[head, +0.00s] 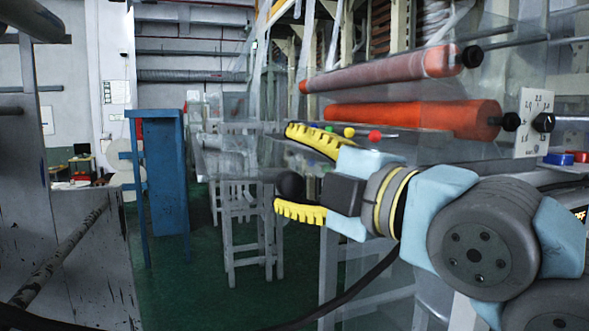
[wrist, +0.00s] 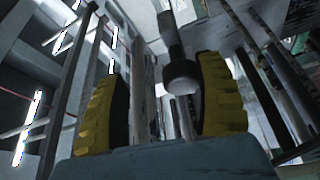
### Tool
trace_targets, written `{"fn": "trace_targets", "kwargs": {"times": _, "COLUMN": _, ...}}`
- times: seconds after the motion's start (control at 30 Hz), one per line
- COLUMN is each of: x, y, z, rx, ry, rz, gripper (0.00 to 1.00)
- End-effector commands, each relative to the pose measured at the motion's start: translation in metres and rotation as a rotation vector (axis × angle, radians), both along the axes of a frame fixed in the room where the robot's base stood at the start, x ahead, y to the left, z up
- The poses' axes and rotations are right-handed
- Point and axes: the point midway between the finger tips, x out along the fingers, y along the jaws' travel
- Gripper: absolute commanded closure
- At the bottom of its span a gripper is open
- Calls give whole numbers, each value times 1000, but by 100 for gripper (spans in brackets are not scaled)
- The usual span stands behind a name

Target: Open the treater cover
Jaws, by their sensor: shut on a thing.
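My gripper (head: 287,168), with yellow ribbed fingers, is at the middle of the head view, reaching left. A dark round knob (head: 290,185) sits between its fingers, nearer the lower one. In the wrist view, my gripper (wrist: 160,95) has one finger on each side of a dark handle (wrist: 182,74) with a rounded end, close to the right finger. My gripper is shut on this knob. I cannot clearly make out the treater cover or its edges; what the knob joins to is mostly hidden behind the fingers.
Two orange rollers (head: 405,116) lie above and behind my gripper, with a white plate (head: 533,122) at their right end. Small coloured balls (head: 349,132) show near the upper finger. A blue cabinet (head: 165,180) and a white stand (head: 245,235) are left. Green floor (head: 200,290) is open below.

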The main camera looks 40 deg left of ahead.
Motion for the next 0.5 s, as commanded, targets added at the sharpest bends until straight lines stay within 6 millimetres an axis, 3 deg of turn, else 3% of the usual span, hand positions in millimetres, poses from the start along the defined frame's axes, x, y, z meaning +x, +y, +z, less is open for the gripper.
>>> {"fn": "trace_targets", "kwargs": {"times": 0.23, "x": -1, "y": -11, "z": 1, "rx": 3, "ry": -2, "rz": -1, "gripper": 38}}
{"fn": "trace_targets", "kwargs": {"times": 0.5, "x": -4, "y": -48, "z": -2, "rx": 2, "ry": -1, "rz": -4, "gripper": 38}}
